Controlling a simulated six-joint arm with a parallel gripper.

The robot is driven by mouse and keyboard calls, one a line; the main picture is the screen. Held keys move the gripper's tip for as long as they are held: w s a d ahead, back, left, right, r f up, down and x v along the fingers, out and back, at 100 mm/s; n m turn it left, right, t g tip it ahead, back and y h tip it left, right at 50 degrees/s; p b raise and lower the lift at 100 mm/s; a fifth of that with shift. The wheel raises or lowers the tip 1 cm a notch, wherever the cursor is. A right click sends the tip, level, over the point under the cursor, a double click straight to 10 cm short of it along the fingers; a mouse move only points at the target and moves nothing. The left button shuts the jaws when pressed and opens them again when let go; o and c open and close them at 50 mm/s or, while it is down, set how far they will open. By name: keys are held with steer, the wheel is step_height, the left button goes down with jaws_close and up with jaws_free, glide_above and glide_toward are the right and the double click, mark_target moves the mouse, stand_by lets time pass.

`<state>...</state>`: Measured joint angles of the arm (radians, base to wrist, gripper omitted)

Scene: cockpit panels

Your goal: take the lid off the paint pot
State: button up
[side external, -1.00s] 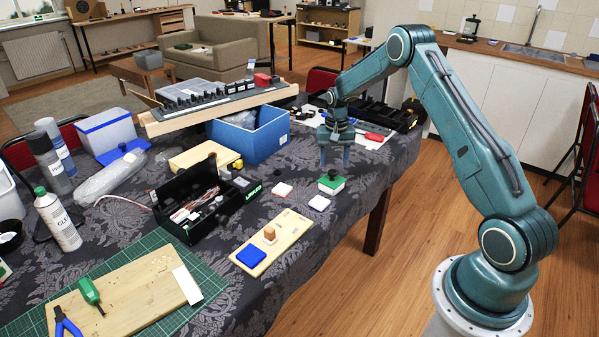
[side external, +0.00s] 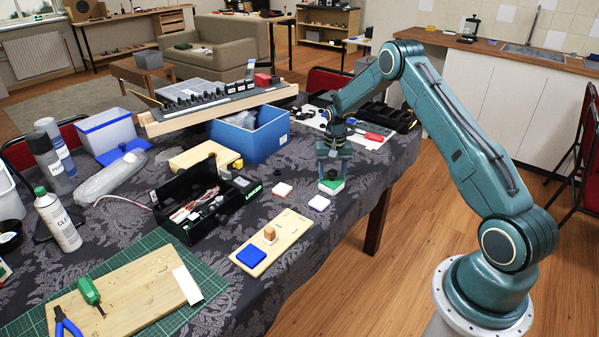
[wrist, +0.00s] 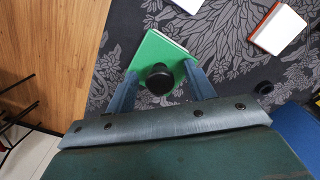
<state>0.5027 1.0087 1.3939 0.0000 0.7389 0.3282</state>
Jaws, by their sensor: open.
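The paint pot (side external: 332,190) is a small white square pot on the patterned cloth. Its green lid (side external: 331,184) is on it; in the wrist view the lid (wrist: 151,52) shows a round black knob (wrist: 160,79) on top. My gripper (side external: 333,177) is over the pot, pointing down, with its fingers around the knob area. In the wrist view the two fingers (wrist: 160,88) stand apart on either side of the knob, with gaps visible between them and it. The gripper is open and holds nothing. The lower part of the pot is hidden under the lid in the wrist view.
Two small white-sided blocks lie close by, one with a reddish top (side external: 282,189) and one pale (side external: 319,203). A wooden board with a blue square (side external: 251,256) is in front. A black toolbox (side external: 190,236) and a blue bin (side external: 263,136) stand to the left.

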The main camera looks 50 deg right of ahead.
mark_target(333, 171)
steer(key=c, duration=1.1)
steer(key=shift+o, duration=0.2)
steer(key=shift+r, duration=0.2)
step_height(333, 171, up, 20)
steer(key=shift+f, duration=0.15)
stand_by(0.3)
